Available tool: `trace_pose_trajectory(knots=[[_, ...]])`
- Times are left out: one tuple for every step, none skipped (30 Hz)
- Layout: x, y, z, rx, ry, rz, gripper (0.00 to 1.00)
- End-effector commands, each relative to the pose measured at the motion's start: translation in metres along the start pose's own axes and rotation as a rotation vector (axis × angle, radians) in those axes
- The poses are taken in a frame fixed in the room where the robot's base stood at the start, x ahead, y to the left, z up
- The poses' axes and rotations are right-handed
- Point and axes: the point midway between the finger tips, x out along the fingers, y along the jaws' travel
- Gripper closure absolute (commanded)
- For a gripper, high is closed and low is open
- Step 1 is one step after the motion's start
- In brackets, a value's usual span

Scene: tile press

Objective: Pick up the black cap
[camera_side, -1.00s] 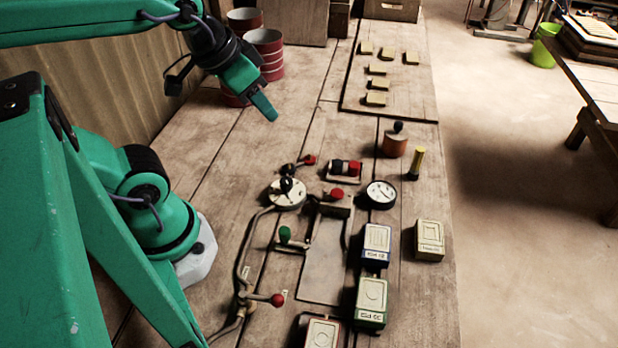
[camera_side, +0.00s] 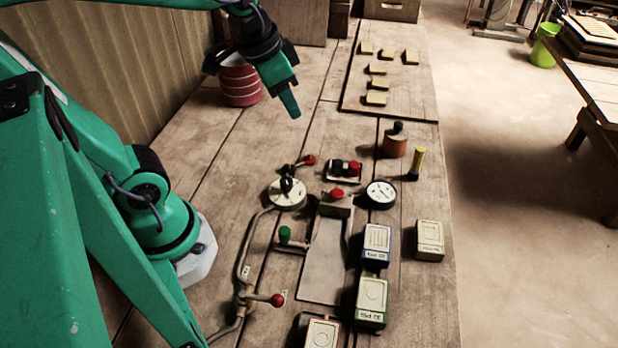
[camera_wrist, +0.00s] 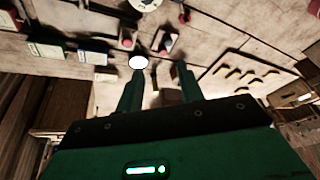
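No separate black cap is plainly distinguishable. Dark parts that could be it are the dark knob (camera_side: 398,127) on top of the red-brown canister (camera_side: 395,145), and the black end of the yellow stick (camera_side: 417,160) beside it. Both stand upright on the workbench in the side view. My gripper (camera_side: 293,110) hangs above the bench, left of and apart from the canister. In the wrist view my gripper (camera_wrist: 159,70) shows two green fingers spread apart, with nothing held between them. I cannot tell the canister in that view.
Labelled boxes (camera_side: 376,244) stand in front. A board with yellowish tiles (camera_side: 412,85) lies behind.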

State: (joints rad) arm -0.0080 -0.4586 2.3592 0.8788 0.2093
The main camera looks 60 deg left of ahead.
Motion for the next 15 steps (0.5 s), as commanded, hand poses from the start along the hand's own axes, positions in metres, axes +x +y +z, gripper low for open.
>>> trace_pose_trajectory(knots=[[0.006,-0.002,-0.005,0.022,-0.020,0.004,0.63],[0.009,-0.002,-0.008,0.036,-0.028,0.006,0.63],[0.014,-0.003,-0.012,0.056,-0.040,0.009,0.63],[0.018,-0.004,-0.015,0.070,-0.050,0.011,0.63],[0.021,-0.005,-0.018,0.086,-0.059,0.014,0.63],[0.026,-0.006,-0.022,0.105,-0.071,0.018,0.63],[0.030,-0.007,-0.024,0.120,-0.080,0.021,0.63],[0.034,-0.008,-0.027,0.134,-0.089,0.024,0.63],[0.039,-0.009,-0.030,0.153,-0.101,0.028,0.63],[0.044,-0.009,-0.033,0.168,-0.110,0.032,0.63],[0.048,-0.010,-0.036,0.183,-0.118,0.035,0.63],[0.054,-0.011,-0.039,0.203,-0.130,0.040,0.63],[0.058,-0.012,-0.041,0.216,-0.139,0.044,0.63],[0.063,-0.013,-0.043,0.232,-0.147,0.048,0.63],[0.069,-0.013,-0.046,0.250,-0.159,0.053,0.63]])
